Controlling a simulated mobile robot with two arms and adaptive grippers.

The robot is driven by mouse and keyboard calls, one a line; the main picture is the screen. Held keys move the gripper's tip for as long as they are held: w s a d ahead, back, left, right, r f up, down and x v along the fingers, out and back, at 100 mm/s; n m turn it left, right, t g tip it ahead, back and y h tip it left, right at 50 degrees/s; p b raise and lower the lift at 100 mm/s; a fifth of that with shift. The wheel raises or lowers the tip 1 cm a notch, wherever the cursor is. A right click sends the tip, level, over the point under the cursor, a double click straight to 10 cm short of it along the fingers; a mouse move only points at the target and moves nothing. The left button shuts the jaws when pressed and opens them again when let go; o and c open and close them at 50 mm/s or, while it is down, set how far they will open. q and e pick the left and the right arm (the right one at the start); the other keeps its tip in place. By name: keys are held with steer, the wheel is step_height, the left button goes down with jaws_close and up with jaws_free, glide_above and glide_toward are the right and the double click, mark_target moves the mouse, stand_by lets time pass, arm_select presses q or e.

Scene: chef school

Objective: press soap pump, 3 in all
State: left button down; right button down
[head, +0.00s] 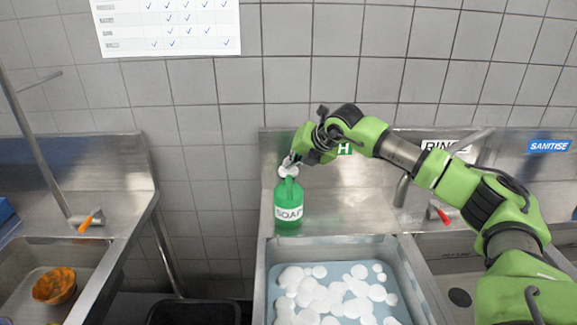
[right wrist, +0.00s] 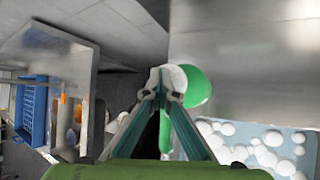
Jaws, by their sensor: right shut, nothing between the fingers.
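A green soap bottle (head: 289,208) with a white SOAP label and a white pump head stands upright on the steel ledge behind the foamy sink. My right gripper (head: 291,161) is shut and empty, its fingertips at the top of the pump head. In the right wrist view, the closed fingertips (right wrist: 162,92) overlap the white pump head (right wrist: 174,76), with the green bottle (right wrist: 198,88) partly showing behind. I cannot tell whether the fingers press the pump or only hover over it. My left gripper is not in view.
A sink basin (head: 262,283) with bluish water and white foam lies in front of the bottle. A faucet (head: 402,190) with a red handle stands to the right. An orange bowl (head: 54,286) sits in the left sink. A dark bin (head: 193,312) stands between the counters.

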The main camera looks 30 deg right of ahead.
mark_target(290, 170)
steer(key=shift+r+p, duration=0.4)
steer(key=shift+r, duration=0.6)
steer(key=shift+r+p, duration=1.35)
steer(key=shift+r, duration=1.2)
